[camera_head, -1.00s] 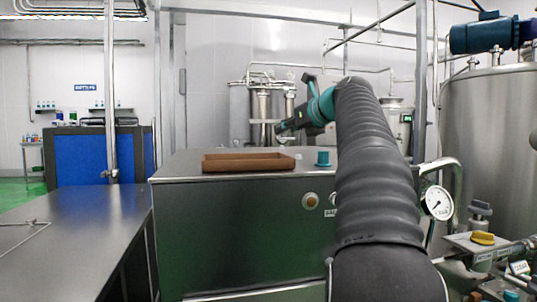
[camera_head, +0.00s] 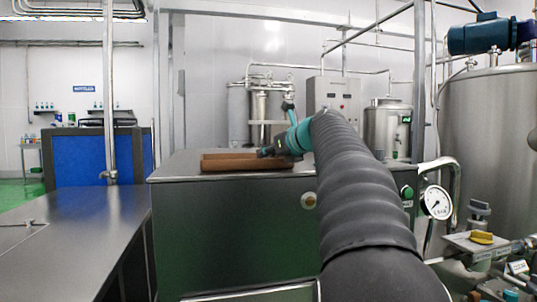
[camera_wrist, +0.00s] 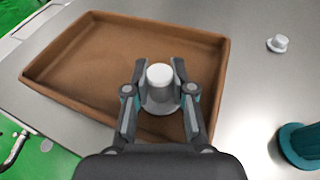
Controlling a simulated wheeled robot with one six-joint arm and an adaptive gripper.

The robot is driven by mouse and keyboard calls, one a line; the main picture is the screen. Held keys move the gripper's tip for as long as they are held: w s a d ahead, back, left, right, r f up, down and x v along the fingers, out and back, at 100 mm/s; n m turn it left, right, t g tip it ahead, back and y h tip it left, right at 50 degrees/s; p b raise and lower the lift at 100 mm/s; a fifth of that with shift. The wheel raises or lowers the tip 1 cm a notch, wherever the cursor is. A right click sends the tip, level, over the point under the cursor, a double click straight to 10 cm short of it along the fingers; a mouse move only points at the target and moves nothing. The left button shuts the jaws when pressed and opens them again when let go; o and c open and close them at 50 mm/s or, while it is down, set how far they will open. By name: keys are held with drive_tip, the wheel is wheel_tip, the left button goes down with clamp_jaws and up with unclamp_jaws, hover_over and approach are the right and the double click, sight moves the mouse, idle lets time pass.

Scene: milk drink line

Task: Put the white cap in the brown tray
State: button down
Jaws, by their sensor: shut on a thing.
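The brown tray (camera_head: 225,166) lies on the steel cabinet top. In the wrist view the tray (camera_wrist: 72,45) fills the left and middle, its floor bare where visible. My gripper (camera_wrist: 159,66) is shut on a white cap (camera_wrist: 159,76), which has a round knob and a wider flange. The cap is over the tray's near right part; whether it touches the tray floor I cannot tell. In the head view my gripper (camera_head: 266,152) is low at the tray's right end, and the cap cannot be made out there.
A second, smaller-looking white capped piece (camera_wrist: 278,43) stands on the steel top right of the tray. A teal round piece (camera_wrist: 299,144) stands nearer at the right edge. The steel top (camera_wrist: 243,90) between them and the tray is clear.

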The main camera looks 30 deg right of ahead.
drive_tip(key=shift+f, duration=0.15)
drive_tip(key=c, duration=1)
unclamp_jaws()
drive_tip(key=shift+r, duration=0.25)
drive_tip(key=v, duration=1.2)
drive_tip(key=shift+a, duration=0.1)
